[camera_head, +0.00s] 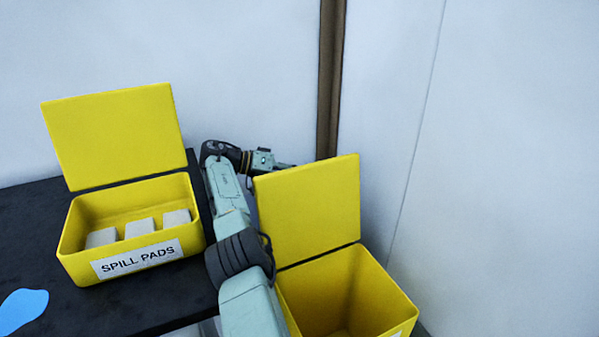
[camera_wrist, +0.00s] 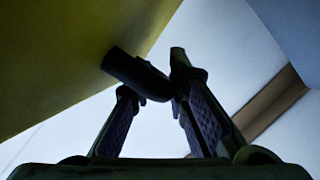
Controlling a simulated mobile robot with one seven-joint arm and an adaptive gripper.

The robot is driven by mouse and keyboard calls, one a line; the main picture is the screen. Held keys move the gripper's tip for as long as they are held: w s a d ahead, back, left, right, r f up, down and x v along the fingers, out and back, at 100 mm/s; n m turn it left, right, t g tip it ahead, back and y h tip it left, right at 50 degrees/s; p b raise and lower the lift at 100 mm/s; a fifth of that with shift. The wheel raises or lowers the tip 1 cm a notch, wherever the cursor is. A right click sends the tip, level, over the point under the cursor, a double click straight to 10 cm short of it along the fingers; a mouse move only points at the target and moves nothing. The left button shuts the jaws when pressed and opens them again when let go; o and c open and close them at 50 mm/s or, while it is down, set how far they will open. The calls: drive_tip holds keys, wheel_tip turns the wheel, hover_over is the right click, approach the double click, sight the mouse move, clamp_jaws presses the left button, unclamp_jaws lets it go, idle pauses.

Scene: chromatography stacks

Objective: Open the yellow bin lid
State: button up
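The yellow bin (camera_head: 330,297) stands at the lower right in the head view, with its mouth uncovered. Its flat yellow lid (camera_head: 307,210) is raised steeply at the back edge. My arm reaches up along the left of this bin, and its far end passes behind the lid, which hides my fingertips in that view. In the wrist view, a broad yellow surface (camera_wrist: 60,60) fills the upper left, close beside my gripper (camera_wrist: 165,78). A dark, blunt piece between or on the fingers reaches toward that surface. I cannot tell whether it is a fingertip or touches it.
A second yellow box (camera_head: 78,235), labelled SPILL PADS, sits open on the black tabletop (camera_head: 25,215) at left, with pale blocks (camera_head: 140,228) inside. A blue flat shape (camera_head: 22,309) lies nearby. Pale walls and a brown post (camera_head: 329,80) stand behind.

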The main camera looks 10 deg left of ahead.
drive_tip(key=shift+o, duration=0.3)
drive_tip(key=shift+r, duration=0.3)
wheel_tip(320, 180, up, 10)
drive_tip(key=shift+f, duration=0.25)
